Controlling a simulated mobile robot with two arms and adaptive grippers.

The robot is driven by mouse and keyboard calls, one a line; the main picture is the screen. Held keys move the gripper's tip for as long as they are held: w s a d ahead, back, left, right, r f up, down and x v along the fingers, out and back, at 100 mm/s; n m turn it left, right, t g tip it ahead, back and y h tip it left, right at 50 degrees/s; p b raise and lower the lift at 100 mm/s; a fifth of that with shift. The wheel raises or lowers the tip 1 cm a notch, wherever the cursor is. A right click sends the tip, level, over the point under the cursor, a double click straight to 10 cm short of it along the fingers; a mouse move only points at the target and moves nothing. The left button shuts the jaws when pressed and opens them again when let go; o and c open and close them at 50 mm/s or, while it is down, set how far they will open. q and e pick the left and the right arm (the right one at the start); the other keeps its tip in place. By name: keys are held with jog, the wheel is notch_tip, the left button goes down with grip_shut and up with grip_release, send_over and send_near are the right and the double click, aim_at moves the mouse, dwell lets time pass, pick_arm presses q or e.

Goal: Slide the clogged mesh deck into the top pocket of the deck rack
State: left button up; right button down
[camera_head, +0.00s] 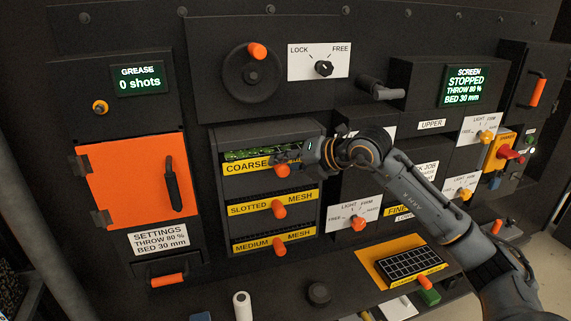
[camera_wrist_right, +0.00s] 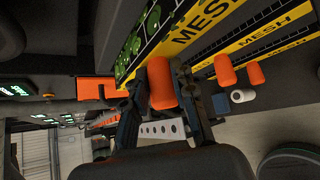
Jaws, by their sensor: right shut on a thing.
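The deck rack (camera_head: 263,129) is a dark box left of the middle in the head view. The clogged mesh deck (camera_head: 236,167) has a yellow front lettered COARSE MESH and green clumps on its mesh. It is at the rack's top pocket; I cannot tell how deep it sits. Its green-clogged mesh also shows in the right wrist view (camera_wrist_right: 150,24). My right gripper (camera_head: 291,163) reaches in from the right and is shut on the deck's orange handle (camera_wrist_right: 160,84), one finger on each side. My left gripper is not in view.
Below are the slotted deck (camera_head: 250,209) and the medium deck (camera_head: 252,247), each with an orange handle. An orange door (camera_head: 132,180) is to the left.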

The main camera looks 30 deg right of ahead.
jog(key=shift+w+d+r+p, duration=0.15)
jog(key=shift+w+p, duration=0.1)
jog(key=shift+w, duration=0.35)
jog(key=shift+w+d+p, duration=0.15)
jog(key=shift+w+p, duration=0.1)
jog(key=shift+w, duration=0.3)
jog(key=c, duration=1)
grip_release()
jog(key=shift+f, duration=0.25)
jog(key=v, duration=1.2)
jog(key=shift+s+r, duration=0.1)
jog(key=shift+s, duration=0.05)
